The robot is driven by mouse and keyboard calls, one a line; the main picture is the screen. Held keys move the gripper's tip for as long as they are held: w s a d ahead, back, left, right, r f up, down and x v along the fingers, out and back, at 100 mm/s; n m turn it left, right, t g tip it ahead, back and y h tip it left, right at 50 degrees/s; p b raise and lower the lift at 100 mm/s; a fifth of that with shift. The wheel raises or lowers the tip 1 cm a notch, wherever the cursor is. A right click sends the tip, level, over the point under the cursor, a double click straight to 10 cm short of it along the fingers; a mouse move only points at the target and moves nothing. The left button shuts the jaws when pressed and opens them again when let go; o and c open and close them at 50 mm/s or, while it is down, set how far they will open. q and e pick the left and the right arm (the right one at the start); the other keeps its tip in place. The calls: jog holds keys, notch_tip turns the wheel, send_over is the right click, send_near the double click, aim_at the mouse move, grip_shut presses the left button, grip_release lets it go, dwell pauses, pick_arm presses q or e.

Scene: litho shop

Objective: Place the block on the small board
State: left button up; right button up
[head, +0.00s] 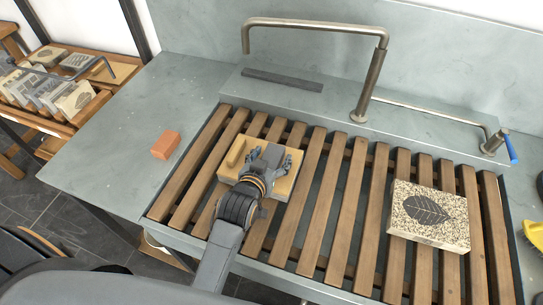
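A speckled stone block (429,215) with a dark leaf picture on top lies flat on the wooden slats at the right. A small tan board (283,187) lies on the slats left of the middle, with a raised wooden strip at its left end. My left gripper (269,156) is over this board and hides its middle. Its fingers look spread apart, with no block seen between them. I cannot tell whether it touches the board. The leaf block is well to the right of the gripper. My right gripper is not in view.
An orange block (166,144) sits on the grey counter (120,125) left of the slats. A bent metal tap (372,80) rises behind the slats, beside a dark flat bar (282,80). A wooden rack (60,125) with several printed blocks stands at the upper left.

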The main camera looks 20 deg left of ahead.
pick_arm(q)
jog(key=shift+s+r+p, duration=0.25)
jog(key=shift+r+p, duration=0.15)
jog(key=p+v, duration=0.7)
jog(key=v, duration=0.4)
jog(key=shift+s, duration=0.2)
